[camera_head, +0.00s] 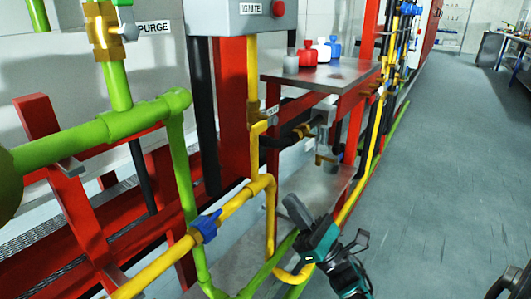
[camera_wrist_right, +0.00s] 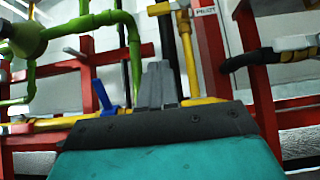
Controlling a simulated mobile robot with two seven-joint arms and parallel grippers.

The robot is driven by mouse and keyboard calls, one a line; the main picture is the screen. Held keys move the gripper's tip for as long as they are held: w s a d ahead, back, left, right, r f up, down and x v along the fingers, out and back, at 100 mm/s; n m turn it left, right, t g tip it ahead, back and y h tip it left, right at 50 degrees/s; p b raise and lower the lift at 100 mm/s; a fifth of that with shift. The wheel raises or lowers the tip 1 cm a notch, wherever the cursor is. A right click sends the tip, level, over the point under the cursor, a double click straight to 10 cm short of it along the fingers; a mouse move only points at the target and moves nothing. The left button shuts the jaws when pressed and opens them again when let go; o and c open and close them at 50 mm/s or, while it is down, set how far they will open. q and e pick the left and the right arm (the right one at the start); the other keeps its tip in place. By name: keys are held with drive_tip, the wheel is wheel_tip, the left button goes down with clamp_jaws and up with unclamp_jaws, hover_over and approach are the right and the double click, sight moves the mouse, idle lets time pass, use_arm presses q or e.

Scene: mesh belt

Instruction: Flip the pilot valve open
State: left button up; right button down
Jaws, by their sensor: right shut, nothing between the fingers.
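The pilot valve (camera_head: 258,127) is a brass fitting on the thin vertical yellow pipe under the grey control box. A small white label (camera_head: 272,110) is beside it; in the right wrist view the label (camera_wrist_right: 203,3) appears to read PILOT. The valve's brass body (camera_wrist_right: 168,7) is at the top edge there. Its handle position cannot be made out clearly. My right gripper (camera_head: 290,201) is low in front of the pipes, below and right of the valve and apart from it. Its grey fingers (camera_wrist_right: 157,80) are shut and empty.
A blue-handled valve (camera_head: 205,226) sits on the lower yellow pipe, left of my gripper. Green pipes (camera_head: 140,120) and red frame posts (camera_head: 230,100) crowd the left. A shelf (camera_head: 325,76) with small bottles stands behind. Open grey floor (camera_head: 440,190) lies right.

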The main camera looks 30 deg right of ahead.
approach(266, 125)
drive_tip(key=w+a+f, duration=0.1)
drive_tip(key=w+a, duration=0.3)
use_arm(q)
drive_tip(key=shift+s+a+r+y+p, duration=0.2)
drive_tip(key=shift+a+y+p, duration=0.15)
drive_tip(key=shift+p, duration=0.5)
use_arm(e)
drive_tip(key=r, duration=0.3)
drive_tip(key=shift+w+r, duration=0.2)
drive_tip(key=shift+r, duration=0.2)
drive_tip(key=shift+m, duration=0.3)
use_arm(q)
drive_tip(key=shift+s+a, duration=0.2)
drive_tip(key=shift+s, duration=0.55)
use_arm(e)
drive_tip(key=shift+a+r+m+t+h, duration=0.1)
drive_tip(key=shift+m+t+h, duration=0.1)
drive_tip(key=shift+m+h, duration=0.3)
drive_tip(key=shift+a+r+m+t+h, duration=0.1)
drive_tip(key=shift+r+m+t+h, duration=0.15)
drive_tip(key=shift+h, duration=0.35)
